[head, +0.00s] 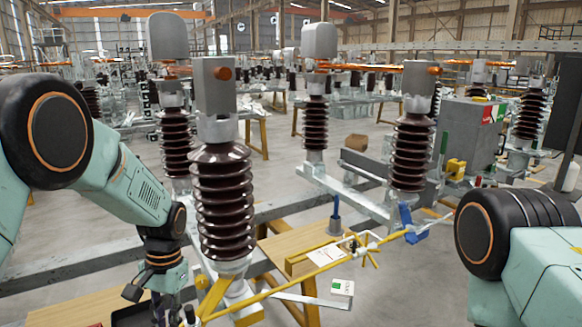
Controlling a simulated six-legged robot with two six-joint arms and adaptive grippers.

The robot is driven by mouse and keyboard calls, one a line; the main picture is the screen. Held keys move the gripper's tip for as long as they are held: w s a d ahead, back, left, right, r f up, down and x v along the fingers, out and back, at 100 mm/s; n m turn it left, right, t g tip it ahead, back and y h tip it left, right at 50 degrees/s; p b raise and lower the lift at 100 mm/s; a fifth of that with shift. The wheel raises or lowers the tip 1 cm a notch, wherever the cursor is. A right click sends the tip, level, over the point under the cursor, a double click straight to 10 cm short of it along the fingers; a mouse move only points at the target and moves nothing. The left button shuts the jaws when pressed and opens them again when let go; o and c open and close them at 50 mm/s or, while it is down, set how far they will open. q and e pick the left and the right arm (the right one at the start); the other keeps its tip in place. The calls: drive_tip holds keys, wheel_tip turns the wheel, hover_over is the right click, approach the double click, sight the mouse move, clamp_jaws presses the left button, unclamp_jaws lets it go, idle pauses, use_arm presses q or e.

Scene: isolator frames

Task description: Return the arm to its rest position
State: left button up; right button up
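My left arm (135,185) comes in from the left edge, bends at a dark round joint and points down. My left gripper (165,308) is at the bottom, left of the nearest brown insulator (222,200), above a dark tray. Its fingertips are partly cut off by the lower edge, so I cannot tell whether it is open or shut or holds anything. My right arm (535,270) shows only as a dark joint and a pale green link at the lower right. Its gripper is out of view.
Several ribbed insulators stand on steel frames, one (411,155) right of the middle. A yellow rod (310,278) runs diagonally across the front. A wooden bench (300,245) holds a blue-handled tool (335,215). A grey cabinet (468,135) stands right. The dark tray (130,314) lies bottom left.

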use_arm(q)
drive_tip(key=s+d+f+n+t+h+b, duration=0.15)
drive_tip(key=s+f, duration=0.25)
drive_tip(key=f, duration=0.5)
drive_tip(key=s+f+t+y+b, duration=0.1)
drive_tip(key=s+f+t+b, duration=0.2)
drive_tip(key=f, duration=0.5)
drive_tip(key=s+f+g+b, duration=0.1)
drive_tip(key=s+f+b, duration=0.4)
drive_tip(key=s, duration=0.8)
drive_tip(key=s+f+n+g+b, duration=0.1)
drive_tip(key=s+f+b, duration=0.4)
drive_tip(key=s+f, duration=0.5)
drive_tip(key=s, duration=0.2)
drive_tip(key=shift+s+d+b, duration=0.2)
drive_tip(key=shift+s+b, duration=0.2)
drive_tip(key=shift+s, duration=0.1)
